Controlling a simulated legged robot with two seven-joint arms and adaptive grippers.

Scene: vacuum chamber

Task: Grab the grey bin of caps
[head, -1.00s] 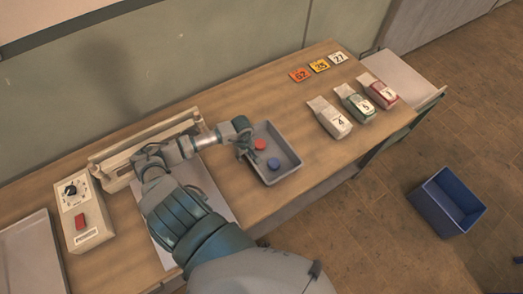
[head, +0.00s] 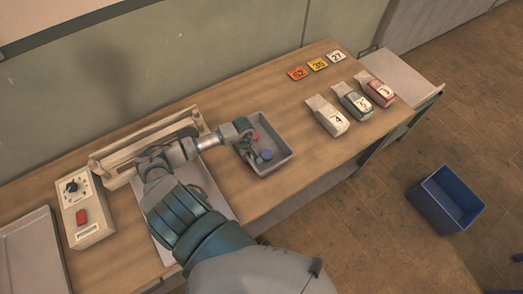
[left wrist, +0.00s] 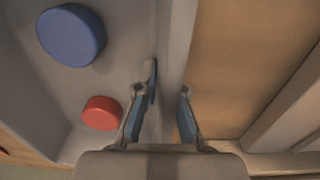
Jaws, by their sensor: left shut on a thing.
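The grey bin (head: 285,149) sits at the middle of the wooden table, with a red cap (head: 255,136) and a blue cap (head: 266,154) inside. My left gripper (head: 252,153) reaches it from the left, at its left wall. In the left wrist view, the fingers (left wrist: 168,95) straddle the bin's wall (left wrist: 174,40) and are shut on it. The blue cap (left wrist: 72,35) and the red cap (left wrist: 101,113) lie on the bin floor beside the fingers. Whether the bin is clear of the table I cannot tell. My right gripper is not in view.
A control box (head: 83,211) and a grey tray (head: 32,258) are at left. A blue crate (head: 447,200) is on the floor.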

